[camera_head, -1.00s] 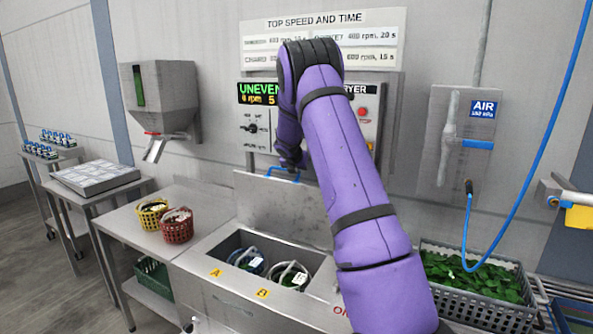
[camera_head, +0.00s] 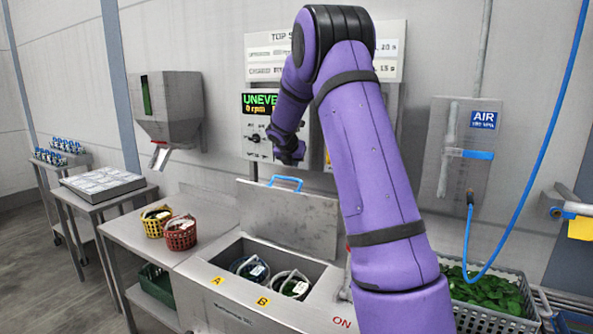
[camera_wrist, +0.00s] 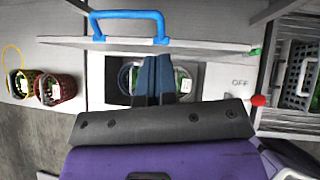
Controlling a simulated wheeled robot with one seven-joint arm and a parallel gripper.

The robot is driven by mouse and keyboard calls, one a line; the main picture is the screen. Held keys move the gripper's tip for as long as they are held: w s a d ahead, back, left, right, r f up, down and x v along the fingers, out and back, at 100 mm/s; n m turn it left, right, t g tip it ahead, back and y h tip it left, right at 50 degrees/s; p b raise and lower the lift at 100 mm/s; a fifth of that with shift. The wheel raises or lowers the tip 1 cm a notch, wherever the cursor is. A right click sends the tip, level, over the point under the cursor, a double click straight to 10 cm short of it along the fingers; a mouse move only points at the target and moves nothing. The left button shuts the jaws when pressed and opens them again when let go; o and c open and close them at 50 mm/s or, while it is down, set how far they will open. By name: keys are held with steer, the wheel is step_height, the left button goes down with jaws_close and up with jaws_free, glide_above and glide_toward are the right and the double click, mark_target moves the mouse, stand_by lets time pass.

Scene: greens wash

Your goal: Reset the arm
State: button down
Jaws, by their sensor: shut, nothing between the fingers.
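My purple arm reaches up across the head view, its wrist in front of the control panel. My gripper (camera_wrist: 156,62) shows in the wrist view as two dark blue fingers, shut together and empty. In the head view its fingers are hard to make out. The fingers overlap the spinner basin in the wrist view. The steel lid (camera_head: 290,217) stands raised at the back of the basin. Its blue handle (camera_head: 286,182) is below my wrist in the head view, and also shows in the wrist view (camera_wrist: 126,15), apart from my fingers.
Two baskets, A (camera_head: 249,269) and B (camera_head: 291,285), sit in the basin. A yellow basket (camera_head: 154,222) and a red basket (camera_head: 180,234) stand on the left table. A crate of greens (camera_head: 486,289) is at right, below a blue air hose (camera_head: 530,170).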

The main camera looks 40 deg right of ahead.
steer(key=shift+v, duration=0.85)
steer(key=shift+d+r, duration=0.1)
steer(key=s+a+r+m+y, duration=0.1)
steer(key=s+a+r+m, duration=0.45)
steer(key=s+a, duration=0.3)
steer(key=s+a+r+m+y, duration=0.2)
steer(key=s+a+r+m, duration=0.35)
steer(key=s+a, duration=0.35)
steer(key=s+a+f+m+y, duration=0.2)
steer(key=s+a+m, duration=0.4)
steer(key=s, duration=0.6)
steer(key=s+a+f+m+y, duration=0.2)
steer(key=s+a+m, duration=0.5)
steer(key=s+a, duration=0.3)
steer(key=s, duration=0.2)
steer(key=shift+s+a+f+t, duration=0.25)
steer(key=shift+s+a+t, duration=0.05)
steer(key=shift+s+a, duration=0.1)
